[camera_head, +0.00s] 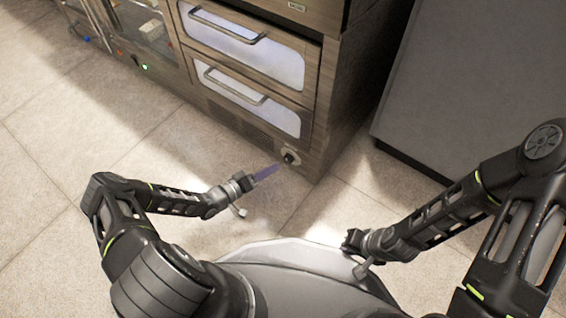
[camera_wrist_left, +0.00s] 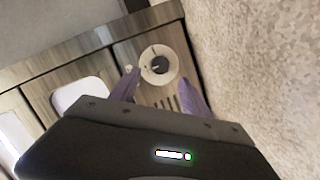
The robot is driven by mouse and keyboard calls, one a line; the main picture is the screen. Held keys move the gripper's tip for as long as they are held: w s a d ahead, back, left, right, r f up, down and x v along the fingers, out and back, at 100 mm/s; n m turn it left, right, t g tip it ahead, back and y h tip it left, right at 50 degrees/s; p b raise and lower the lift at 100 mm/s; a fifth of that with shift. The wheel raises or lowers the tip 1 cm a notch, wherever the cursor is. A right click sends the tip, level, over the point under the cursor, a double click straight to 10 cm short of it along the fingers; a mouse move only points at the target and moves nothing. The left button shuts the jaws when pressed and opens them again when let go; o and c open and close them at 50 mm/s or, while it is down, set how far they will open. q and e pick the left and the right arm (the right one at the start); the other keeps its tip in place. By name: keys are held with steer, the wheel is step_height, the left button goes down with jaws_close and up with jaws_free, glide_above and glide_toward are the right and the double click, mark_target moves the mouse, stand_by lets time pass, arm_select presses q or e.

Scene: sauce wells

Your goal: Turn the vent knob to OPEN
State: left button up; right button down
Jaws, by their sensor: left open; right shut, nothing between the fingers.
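The vent knob (camera_head: 289,156) is a small black knob on a pale round dial, low on the right end of the cabinet front. In the left wrist view the knob (camera_wrist_left: 158,65) sits on its cream dial, ahead of and between my two purple fingers. My left gripper (camera_head: 268,172) is open and points at the knob from the left, apart from it. It also shows in the left wrist view (camera_wrist_left: 160,92). My right gripper (camera_head: 350,238) is shut and empty, low beside my base. The dial's markings are too small to read.
The wooden cabinet (camera_head: 190,70) has two drawers with bar handles above the knob, and a slotted vent (camera_head: 240,125) to its left. A grey unit (camera_head: 470,80) stands to the right, past a gap. The tiled floor (camera_head: 110,150) in front is clear.

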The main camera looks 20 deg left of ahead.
mark_target(286, 161)
arm_select(q)
steer(key=b+x, duration=0.2)
steer(key=x, duration=0.4)
steer(key=shift+f, duration=0.15)
steer(key=shift+w+d, duration=0.3)
steer(key=shift+w, duration=0.2)
jaws_close()
